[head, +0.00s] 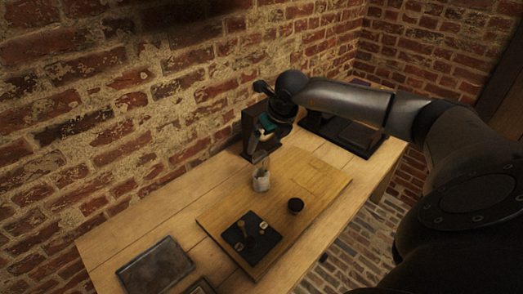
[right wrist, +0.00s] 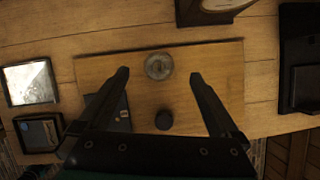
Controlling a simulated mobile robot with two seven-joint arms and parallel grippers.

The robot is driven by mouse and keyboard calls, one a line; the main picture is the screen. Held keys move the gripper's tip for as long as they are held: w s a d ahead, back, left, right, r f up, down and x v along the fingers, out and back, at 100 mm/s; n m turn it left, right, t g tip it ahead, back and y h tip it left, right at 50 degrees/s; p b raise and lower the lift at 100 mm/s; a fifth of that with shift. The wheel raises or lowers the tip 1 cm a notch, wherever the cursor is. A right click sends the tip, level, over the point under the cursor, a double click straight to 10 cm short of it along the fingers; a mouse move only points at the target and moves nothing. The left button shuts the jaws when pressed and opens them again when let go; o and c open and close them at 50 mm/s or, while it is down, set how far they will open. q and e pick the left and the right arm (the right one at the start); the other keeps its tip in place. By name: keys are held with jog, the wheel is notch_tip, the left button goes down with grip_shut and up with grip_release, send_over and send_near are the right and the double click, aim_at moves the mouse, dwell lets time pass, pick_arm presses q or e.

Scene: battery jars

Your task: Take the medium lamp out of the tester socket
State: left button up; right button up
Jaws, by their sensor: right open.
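The tester looks like a flat black square plate (head: 252,246) with pale square spots, lying on the wooden board. Small upright brownish parts (head: 264,226) stand on it; I cannot tell which is the medium lamp or its socket. In the right wrist view the dark plate (right wrist: 122,122) is partly hidden behind the left finger. My right gripper (right wrist: 160,77) is open and empty, above the board and pointing down. In the head view it (head: 268,135) is behind the tester, near the wall. My left gripper is not in view.
A glass jar (head: 261,182) stands on the board (head: 318,180), between the fingertips in the right wrist view (right wrist: 158,66). A dark stand (head: 249,135), a black tray (head: 350,133) and a grey tray (head: 155,266) surround the board.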

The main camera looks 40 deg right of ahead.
aim_at(261, 151)
jog(key=shift+x, duration=2.8)
grip_shut()
jog(key=shift+f+n+y+b, duration=0.1)
jog(key=shift+n+y+b, duration=0.3)
jog(key=shift+n+b, duration=0.5)
jog(key=n+y+b, duration=0.1)
jog(key=n+b, duration=0.1)
jog(key=n, duration=0.2)
jog(key=shift+y, duration=0.3)
jog(key=shift+n, duration=0.3)
jog(key=shift+a, duration=0.1)
jog(key=shift+b, duration=0.3)
